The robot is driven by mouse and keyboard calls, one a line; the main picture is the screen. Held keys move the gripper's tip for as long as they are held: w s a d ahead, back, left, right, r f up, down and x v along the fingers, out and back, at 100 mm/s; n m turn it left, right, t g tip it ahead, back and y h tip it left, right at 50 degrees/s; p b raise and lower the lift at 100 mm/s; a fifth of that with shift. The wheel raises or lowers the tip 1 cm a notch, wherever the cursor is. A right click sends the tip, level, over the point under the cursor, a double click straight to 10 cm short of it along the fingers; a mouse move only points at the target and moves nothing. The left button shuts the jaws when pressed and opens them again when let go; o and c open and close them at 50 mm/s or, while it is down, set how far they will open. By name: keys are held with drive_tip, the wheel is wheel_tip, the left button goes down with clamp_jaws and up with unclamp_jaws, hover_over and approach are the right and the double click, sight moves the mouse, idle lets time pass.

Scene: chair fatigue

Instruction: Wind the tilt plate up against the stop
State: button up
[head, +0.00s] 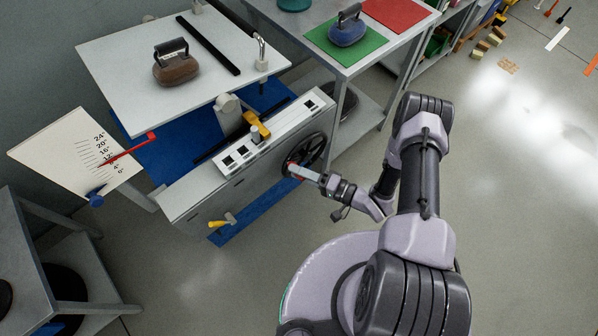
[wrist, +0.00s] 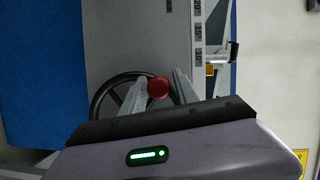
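The tilt plate (head: 135,50) is a pale grey board above the blue base in the head view, with a brown weight (head: 175,68) on it. A dark handwheel (head: 313,150) sits on the right end of the grey housing; it also shows in the wrist view (wrist: 97,102). Its red knob (wrist: 158,88) lies between the two fingers of my gripper (wrist: 160,85), which look closed on it. In the head view my gripper (head: 294,169) is at the wheel's near side. A red pointer (head: 128,150) crosses a degree scale (head: 75,150). I cannot tell which part is the stop.
A yellow block (head: 258,128) sits on the housing's marked strip, and a yellow-handled lever (head: 222,221) is on its front. A bench behind holds a blue weight (head: 347,28) on a green mat (head: 350,52). A grey table stands at lower left. The floor at right is mostly clear.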

drive_tip(key=shift+o, duration=0.5)
drive_tip(key=shift+d, duration=0.1)
drive_tip(key=p+v, duration=0.3)
drive_tip(key=v, duration=1.4)
drive_tip(key=shift+s+d, duration=0.1)
